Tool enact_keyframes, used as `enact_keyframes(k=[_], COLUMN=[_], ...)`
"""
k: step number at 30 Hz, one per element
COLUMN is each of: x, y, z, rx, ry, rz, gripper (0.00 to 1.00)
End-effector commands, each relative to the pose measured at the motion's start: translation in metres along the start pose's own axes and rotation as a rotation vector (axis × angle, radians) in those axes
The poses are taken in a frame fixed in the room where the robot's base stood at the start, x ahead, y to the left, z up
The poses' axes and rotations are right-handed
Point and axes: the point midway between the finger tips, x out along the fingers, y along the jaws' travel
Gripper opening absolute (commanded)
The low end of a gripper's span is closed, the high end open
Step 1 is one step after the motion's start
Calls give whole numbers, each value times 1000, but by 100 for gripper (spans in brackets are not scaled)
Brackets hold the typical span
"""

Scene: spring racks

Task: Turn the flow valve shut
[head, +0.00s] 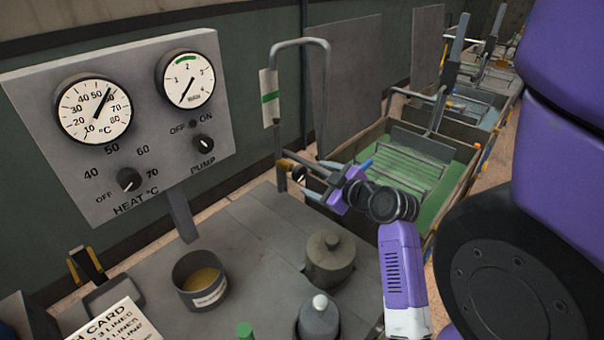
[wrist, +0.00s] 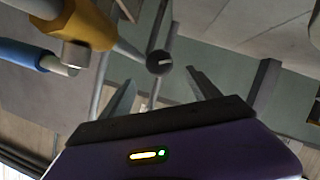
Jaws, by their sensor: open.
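The flow valve's dark round knob (head: 299,175) is on the upright grey pipe at the table's far edge, beside a small brass-coloured part. In the wrist view the knob (wrist: 159,63) shows a short white mark, nearly level and tilted slightly. My gripper (head: 318,185) is close to the knob at its right. In the wrist view my gripper (wrist: 163,84) has its two grey fingers spread apart, with the knob seen between and just beyond their tips. Nothing is held. Whether a finger touches the knob cannot be told.
A control panel (head: 60,185) with two dials and two knobs stands at the left. A tin (head: 202,283), a lidded grey pot (head: 330,262) and a grey bottle (head: 318,320) stand on the table. Green-lined tanks (head: 440,205) lie behind my gripper. A yellow part (wrist: 85,25) is close in the wrist view.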

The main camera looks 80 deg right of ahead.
Motion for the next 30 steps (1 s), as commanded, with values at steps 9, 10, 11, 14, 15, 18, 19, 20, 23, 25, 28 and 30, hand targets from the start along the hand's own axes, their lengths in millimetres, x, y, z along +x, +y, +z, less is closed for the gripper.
enact_keyframes(k=[9,10,11,14,15,18,19,20,23,25,28,30], x=[46,50,54,64,67,72,73,73,74,74,73,73], y=[1,0,0,0,0,0,0,0,0,0,0,0], z=[-2,-1,-1,-1,0,0,0,0,0,0,0,0], rx=[1,1,1,1,1,-1,-1,-1,-1,-1,-1,-1], ry=[0,0,0,0,-1,-1,-1,-1,-1,-1,-1,-1], rz=[-2,-3,-2,-2,-2,0,0,0,0,0,0,-1], gripper=[71,71,71,71,71,71,71,71,71,71,59,46])
